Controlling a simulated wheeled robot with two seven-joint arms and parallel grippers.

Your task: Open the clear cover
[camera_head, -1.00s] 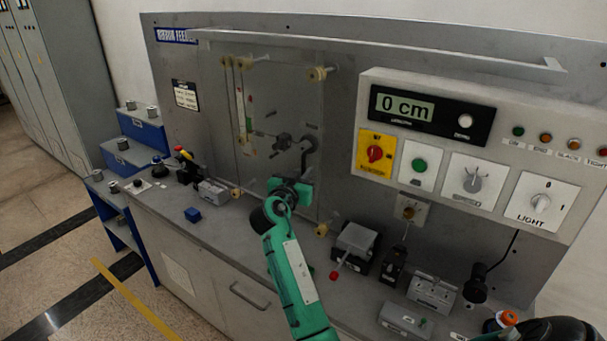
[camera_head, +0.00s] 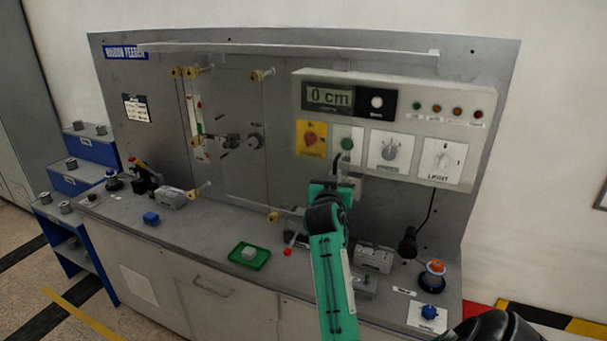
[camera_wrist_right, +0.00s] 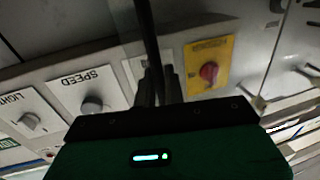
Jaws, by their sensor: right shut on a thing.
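The clear cover (camera_head: 262,205) is nearly invisible. A thin pale edge, which looks like its lower edge, runs from the feeder's lower left out toward my right gripper, so it appears swung away from the panel; the exact angle I cannot tell. My right gripper (camera_head: 337,182) is in front of the control box, below the green button. In the right wrist view my right gripper (camera_wrist_right: 158,88) is shut on a dark slim bar (camera_wrist_right: 147,28), seemingly the cover's handle. My left gripper is not in view.
The control box (camera_head: 380,85) with display, red knob and dials is close behind my right gripper. The bench front left is fairly clear.

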